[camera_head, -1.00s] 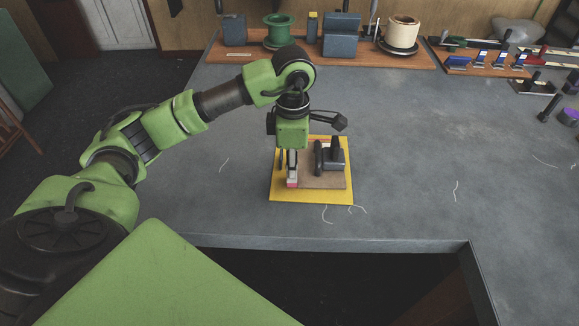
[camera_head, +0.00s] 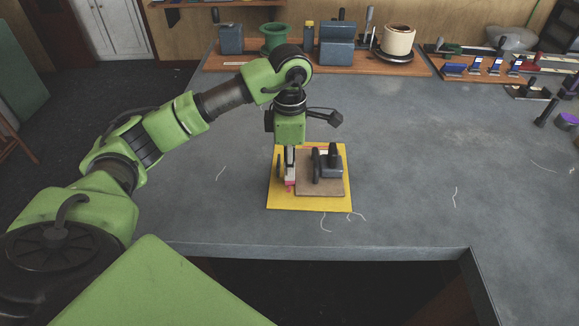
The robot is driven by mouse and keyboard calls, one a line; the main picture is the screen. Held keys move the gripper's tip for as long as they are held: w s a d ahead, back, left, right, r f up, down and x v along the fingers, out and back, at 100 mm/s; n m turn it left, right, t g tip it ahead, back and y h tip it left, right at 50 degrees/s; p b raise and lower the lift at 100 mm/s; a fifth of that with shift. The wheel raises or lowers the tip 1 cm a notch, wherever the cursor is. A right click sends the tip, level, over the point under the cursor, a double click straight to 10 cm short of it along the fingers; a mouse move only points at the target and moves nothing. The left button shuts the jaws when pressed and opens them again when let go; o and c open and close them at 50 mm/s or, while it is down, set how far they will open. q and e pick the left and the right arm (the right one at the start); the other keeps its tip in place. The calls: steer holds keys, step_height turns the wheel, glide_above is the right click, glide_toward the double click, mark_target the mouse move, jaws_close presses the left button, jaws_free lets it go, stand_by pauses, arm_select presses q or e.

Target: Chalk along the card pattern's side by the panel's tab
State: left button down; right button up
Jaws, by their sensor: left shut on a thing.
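A yellow panel (camera_head: 310,205) lies flat on the grey table. A brown card pattern (camera_head: 320,189) lies on it, with a dark grey weight with a handle (camera_head: 329,167) standing on the card. My left gripper (camera_head: 289,172) points down by the card's left side and is shut on a pale piece with a pink end, the chalk (camera_head: 290,185). The chalk's end is at or just above the panel; contact is too small to tell. I cannot make out the panel's tab or a clear chalk line. My right gripper is not in view.
Wooden boards at the back hold a green spool (camera_head: 273,38), a cream roll (camera_head: 398,40) and grey blocks (camera_head: 337,47). Small clamps and tools (camera_head: 484,66) stand at the back right. Loose threads lie around the panel. The table right of the panel is mostly clear.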

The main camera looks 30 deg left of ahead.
arm_select(q)
steer(key=shift+w+a+b, duration=0.3)
steer(key=shift+w+a, duration=0.05)
steer(key=shift+w, duration=0.35)
steer(key=shift+w+a, duration=0.45)
steer(key=shift+w, duration=0.15)
steer(key=shift+w+a, duration=0.25)
steer(key=shift+w, duration=0.25)
steer(key=shift+w+a, duration=0.45)
steer(key=shift+w, duration=0.35)
steer(key=shift+w+a, duration=0.45)
steer(key=shift+w, duration=0.2)
steer(key=shift+w+a, duration=0.45)
steer(key=shift+w, duration=0.15)
